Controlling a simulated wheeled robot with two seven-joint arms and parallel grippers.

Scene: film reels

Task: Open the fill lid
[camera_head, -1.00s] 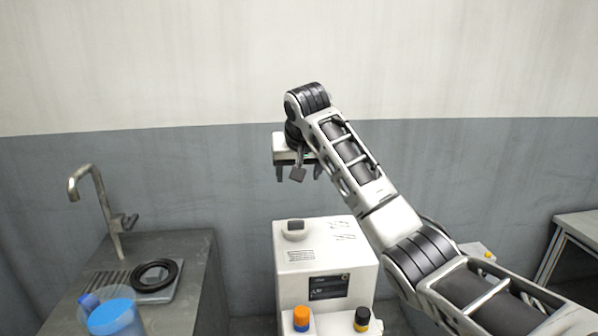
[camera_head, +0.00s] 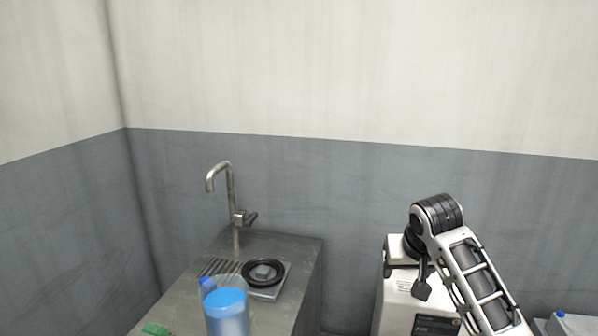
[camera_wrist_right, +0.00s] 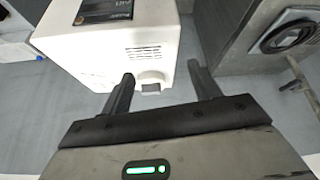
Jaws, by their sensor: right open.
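The white machine (camera_wrist_right: 95,50) fills the upper left of the right wrist view. A raised lid-like knob with a dark grip (camera_wrist_right: 150,84) shows on it, between my fingers in that picture. My right gripper (camera_wrist_right: 162,88) is open, with nothing between its fingers. I cannot tell whether the fingers touch the knob. In the head view, the machine (camera_head: 397,306) stands at the lower right, and my right gripper (camera_head: 403,268) is low over its top. My right arm hides much of both there, and the knob is hidden. My left gripper is not in view.
A grey counter (camera_head: 290,250) with a tap (camera_head: 230,190) and a black ring (camera_head: 263,272) stands left of the machine. A blue container (camera_head: 226,315) is on its front part. A plain wall (camera_head: 340,200) is behind. Another blue-capped item (camera_head: 560,316) shows at lower right.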

